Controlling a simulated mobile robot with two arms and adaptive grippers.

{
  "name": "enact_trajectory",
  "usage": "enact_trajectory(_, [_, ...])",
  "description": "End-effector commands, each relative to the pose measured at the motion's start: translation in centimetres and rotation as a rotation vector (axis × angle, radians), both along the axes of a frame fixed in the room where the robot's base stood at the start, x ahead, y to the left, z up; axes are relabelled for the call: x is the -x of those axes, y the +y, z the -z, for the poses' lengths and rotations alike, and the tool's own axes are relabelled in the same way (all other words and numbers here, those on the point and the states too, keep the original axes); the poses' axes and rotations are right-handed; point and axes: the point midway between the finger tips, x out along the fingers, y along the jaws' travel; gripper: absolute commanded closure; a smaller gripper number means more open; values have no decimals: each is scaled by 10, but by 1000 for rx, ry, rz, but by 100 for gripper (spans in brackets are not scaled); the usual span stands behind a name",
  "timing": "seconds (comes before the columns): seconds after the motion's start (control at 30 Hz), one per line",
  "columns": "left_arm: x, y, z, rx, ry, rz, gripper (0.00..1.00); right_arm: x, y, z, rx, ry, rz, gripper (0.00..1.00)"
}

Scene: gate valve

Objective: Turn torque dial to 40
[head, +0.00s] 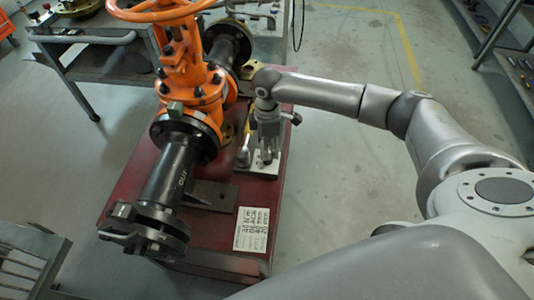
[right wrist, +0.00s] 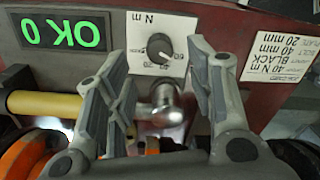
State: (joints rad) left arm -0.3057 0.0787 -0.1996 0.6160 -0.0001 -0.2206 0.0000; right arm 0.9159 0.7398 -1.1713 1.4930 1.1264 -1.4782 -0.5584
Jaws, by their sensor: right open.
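The torque dial (right wrist: 160,47) is a round black knob on a white plate marked N m, seen in the right wrist view. Small numbers run around its lower side; its exact setting is too small to tell. In the head view the right gripper (head: 268,152) points down over a small grey plate beside the orange valve, and hides the dial. My left gripper is not in view.
A green display (right wrist: 60,31) reads OK 0, upside down. A placard (right wrist: 280,45) reads 40 N m, and also shows in the head view (head: 251,228). A silver rounded tool part (right wrist: 163,103) and yellow handle (right wrist: 45,104) lie close by. The orange valve (head: 190,75) stands left.

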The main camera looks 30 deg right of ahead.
Motion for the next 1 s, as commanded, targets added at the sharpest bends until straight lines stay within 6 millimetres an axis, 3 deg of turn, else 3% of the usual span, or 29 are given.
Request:
enact_trajectory(0.1, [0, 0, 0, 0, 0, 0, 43, 1, 1, 23, -1, 3, 1, 51])
enact_trajectory(0.3, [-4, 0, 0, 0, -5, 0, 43, 1, 1, 47, -1, 0, 0, 51])
enact_trajectory(0.7, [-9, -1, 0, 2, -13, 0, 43, 1, 1, 54, -1, -1, -1, 52])
enact_trajectory(1.0, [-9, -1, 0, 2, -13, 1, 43, 1, 1, 54, -1, -1, 0, 90])
